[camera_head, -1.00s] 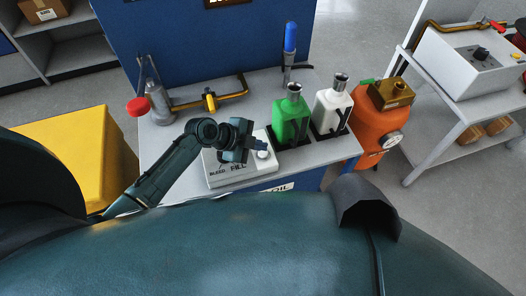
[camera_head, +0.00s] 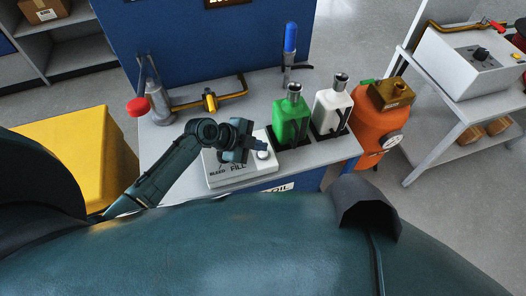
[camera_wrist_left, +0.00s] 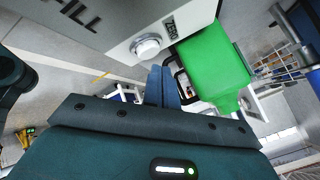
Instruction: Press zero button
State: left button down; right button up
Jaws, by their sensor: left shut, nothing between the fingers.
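The zero button (camera_wrist_left: 148,46) is a round white knob on a white box (camera_head: 230,175). The box carries the words BLEED and FILL, and a ZERO label (camera_wrist_left: 170,28) sits beside the button in the left wrist view. The button (camera_head: 263,155) also shows in the head view, at the box's right side. My left gripper (camera_head: 260,147) is shut and empty, with its fingertips close to the button. In the left wrist view its blue fingers (camera_wrist_left: 161,85) point just below and right of the button; contact cannot be told. My right gripper is not in view.
A green bottle (camera_head: 290,118) and a white bottle (camera_head: 332,108) stand right of the box. An orange tank (camera_head: 375,125) stands beyond them. A yellow block (camera_head: 75,155) stands at left.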

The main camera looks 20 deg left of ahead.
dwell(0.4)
pick_arm(q)
jog(key=shift+f+b, duration=0.4)
jog(key=shift+b, duration=0.1)
jog(key=shift+f+b, duration=0.5)
dwell(0.4)
jog(key=shift+r, duration=0.1)
jog(key=shift+r+p, duration=0.65)
jog(key=shift+r, duration=0.15)
notch_tip(320, 180, up, 5)
jog(key=p, duration=0.4)
dwell(0.9)
